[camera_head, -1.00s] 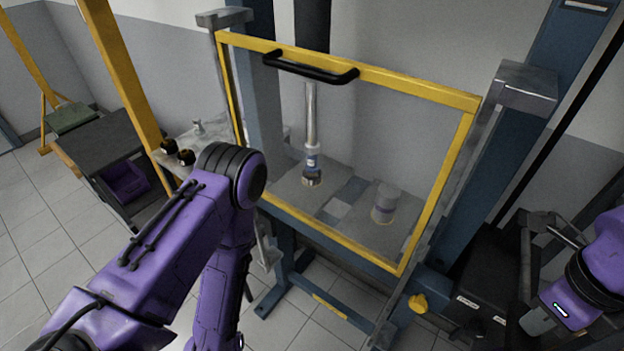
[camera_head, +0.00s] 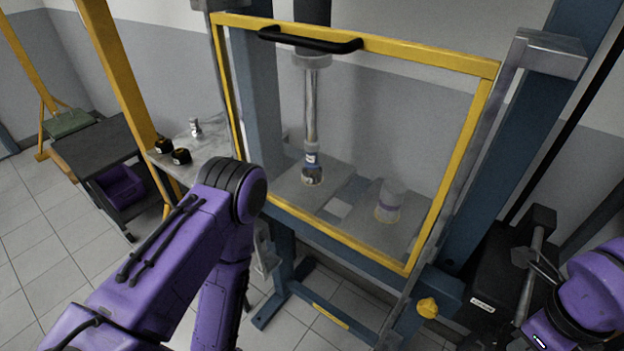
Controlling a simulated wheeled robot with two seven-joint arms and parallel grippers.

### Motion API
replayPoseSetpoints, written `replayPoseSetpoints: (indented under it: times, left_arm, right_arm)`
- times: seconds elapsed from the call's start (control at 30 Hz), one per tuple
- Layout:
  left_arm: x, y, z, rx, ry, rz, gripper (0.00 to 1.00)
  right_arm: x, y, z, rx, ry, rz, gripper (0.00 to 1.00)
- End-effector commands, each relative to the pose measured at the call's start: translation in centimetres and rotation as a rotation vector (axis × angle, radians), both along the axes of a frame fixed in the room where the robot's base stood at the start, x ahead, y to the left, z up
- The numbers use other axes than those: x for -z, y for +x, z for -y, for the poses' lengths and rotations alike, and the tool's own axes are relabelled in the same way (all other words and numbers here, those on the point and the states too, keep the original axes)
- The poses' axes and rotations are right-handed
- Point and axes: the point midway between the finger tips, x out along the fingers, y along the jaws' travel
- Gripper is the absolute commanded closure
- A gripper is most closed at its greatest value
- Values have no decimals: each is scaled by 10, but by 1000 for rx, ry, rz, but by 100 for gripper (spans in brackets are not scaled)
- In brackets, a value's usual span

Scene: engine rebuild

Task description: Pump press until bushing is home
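The press ram (camera_head: 311,105) is a bright vertical rod behind the clear guard (camera_head: 262,120). Its lower end meets a small stack with a blue-and-white band and a dark base (camera_head: 312,170); I cannot make out how deep the bushing sits. A pale cylinder (camera_head: 388,200) stands apart on the press bed to the right. The pump handle (camera_head: 537,240) is a grey bar with a dark block at its top. My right gripper (camera_head: 537,262) has its fingers around this bar and appears shut on it.
The yellow guard frame with a black grab bar (camera_head: 310,42) covers the press front. A yellow knob (camera_head: 427,308) sticks out at lower right. A bench (camera_head: 205,150) with small dark parts and a cart with a purple bin (camera_head: 122,187) stand at left.

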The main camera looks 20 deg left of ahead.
Motion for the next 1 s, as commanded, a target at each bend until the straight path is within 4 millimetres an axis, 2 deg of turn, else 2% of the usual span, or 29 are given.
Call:
replayPoseSetpoints:
  times: [0.03,0.13,0.23,0.4,0.7,0.77,1.0]
  left_arm:
    - [7,0,0,0,0,0,26]
    - [12,0,0,0,0,0,26]
    - [0,0,0,0,0,0,26]
    - [-39,0,0,0,0,0,26]
    - [-96,0,0,0,0,0,26]
    - [-83,0,0,0,1,1,26]
    - [-82,0,0,0,0,0,26]
  right_arm:
    - [10,-1,0,0,-1,-5,100]
    - [21,-2,0,0,-1,-6,100]
    - [8,-1,0,0,-1,-5,100]
    - [-27,-1,0,-1,-1,-4,100]
    - [-79,-1,0,0,-1,-4,100]
    - [-79,0,0,1,-1,2,100]
    - [-125,0,0,1,-1,1,100]
